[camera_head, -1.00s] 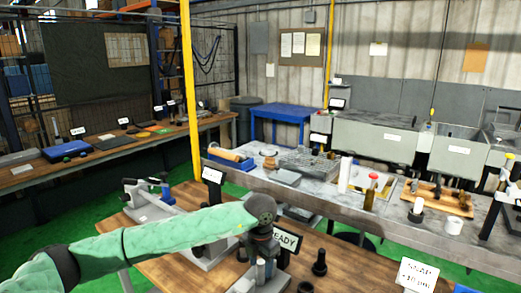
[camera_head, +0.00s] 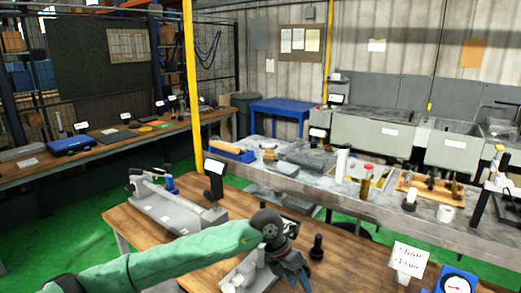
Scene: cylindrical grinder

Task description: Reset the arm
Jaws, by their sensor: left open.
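My left arm, in a green sleeve, comes in from the lower left of the head view. My left gripper (camera_head: 293,272) is over the front wooden table (camera_head: 215,233), its dark jaws pointing down and to the right. It is open, and I see nothing held in it. A grey fixture with small posts (camera_head: 245,272) stands just left of the jaws, partly hidden by my arm. A dark bolt-like part (camera_head: 317,247) stands upright to the right of the gripper, apart from it. My right gripper is out of view.
A grey bench device (camera_head: 165,207) stands at the left of the table. A white sign (camera_head: 408,257) and a blue dial gauge (camera_head: 457,281) are at the right. Behind runs a long grey counter (camera_head: 345,193) with parts. Green floor (camera_head: 60,235) is free at left.

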